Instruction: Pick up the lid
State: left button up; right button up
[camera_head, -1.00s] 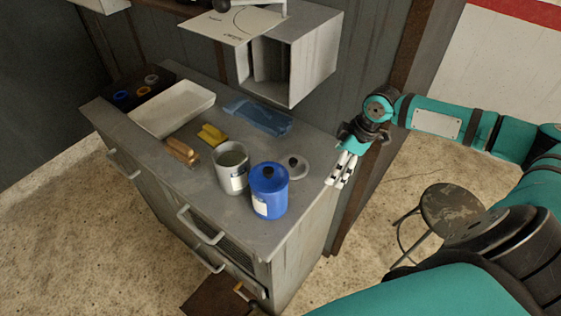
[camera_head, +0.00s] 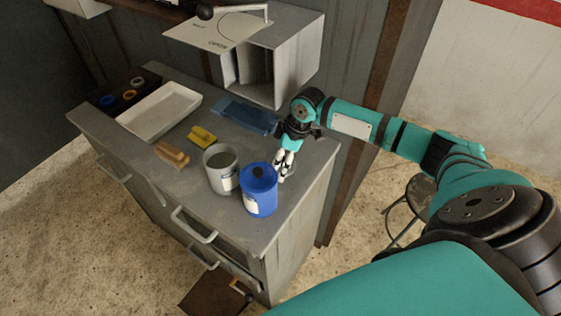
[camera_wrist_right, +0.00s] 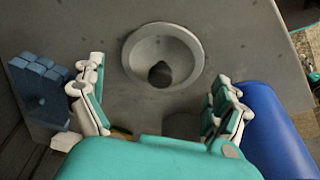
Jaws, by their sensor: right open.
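The lid is a round grey disc with a dark knob. In the right wrist view the lid (camera_wrist_right: 164,50) lies on the worktop, its knob between the spread fingers and a little beyond them. In the head view the lid (camera_head: 290,170) is mostly hidden behind the fingers. My right gripper (camera_head: 284,168) points down over the worktop; it is open and empty in the right wrist view (camera_wrist_right: 160,105). An open grey canister (camera_head: 221,172) stands left of the blue canister (camera_head: 259,190), which has a dark knob on top. My left gripper is not in view.
The blue canister (camera_wrist_right: 275,130) stands close to one finger; a blue ridged object (camera_wrist_right: 38,90) is near the other. A white tray (camera_head: 160,110), a yellow block (camera_head: 202,137) and a wooden item (camera_head: 172,154) lie left on the cabinet (camera_head: 290,218). A wall box (camera_head: 285,65) hangs behind.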

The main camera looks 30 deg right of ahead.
jog(key=shift+d+f, duration=0.1)
jog(key=shift+f, duration=0.15)
jog(key=c, duration=1.1)
jog(key=shift+r, duration=0.1)
